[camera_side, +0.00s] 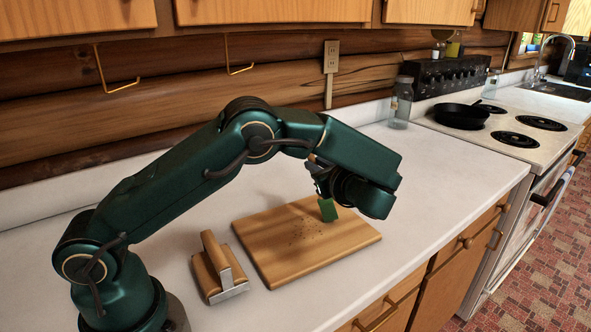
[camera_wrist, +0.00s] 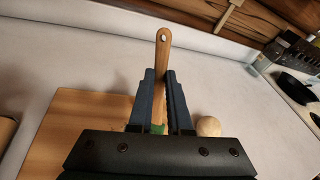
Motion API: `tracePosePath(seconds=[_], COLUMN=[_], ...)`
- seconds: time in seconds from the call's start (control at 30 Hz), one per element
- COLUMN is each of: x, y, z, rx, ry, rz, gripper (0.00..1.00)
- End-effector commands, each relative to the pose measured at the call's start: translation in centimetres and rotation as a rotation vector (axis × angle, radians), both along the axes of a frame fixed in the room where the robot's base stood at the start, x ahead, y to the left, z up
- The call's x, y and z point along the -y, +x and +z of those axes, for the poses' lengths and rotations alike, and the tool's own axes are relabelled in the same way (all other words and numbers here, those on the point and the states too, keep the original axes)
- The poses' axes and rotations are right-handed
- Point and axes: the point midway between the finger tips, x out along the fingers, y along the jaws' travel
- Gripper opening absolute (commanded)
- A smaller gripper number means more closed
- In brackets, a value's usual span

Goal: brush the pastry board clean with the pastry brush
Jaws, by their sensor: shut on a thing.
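My gripper (camera_wrist: 161,95) is shut on the pastry brush (camera_wrist: 163,48), with its blue fingers on either side of the wooden handle. A green part of the brush shows low between the fingers, and in the side view a green part (camera_side: 327,210) hangs below my gripper (camera_side: 320,187). The wooden pastry board (camera_side: 270,257) lies flat on the counter, with dark crumbs (camera_side: 309,231) scattered over its middle. The brush is over the far right part of the board; I cannot tell whether it touches. The board also shows in the wrist view (camera_wrist: 75,112).
A wooden block with a metal plate (camera_side: 217,268) stands left of the board. A pale round thing (camera_wrist: 208,126) sits right of the gripper in the wrist view. A glass jar (camera_side: 401,102) and a stove with a black pan (camera_side: 461,115) are farther right. The white counter is otherwise mostly clear.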

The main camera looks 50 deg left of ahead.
Motion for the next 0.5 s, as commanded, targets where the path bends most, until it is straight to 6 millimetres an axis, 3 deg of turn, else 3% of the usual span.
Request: tracePosePath(seconds=[0.23,0.5], x=[1.0,0.7], y=[-0.5,-2.7], z=[0.0,0.1], rx=[-0.002,-0.002], ry=[0.000,0.000], rz=[-0.001,-0.001], gripper=[0.00,0.00])
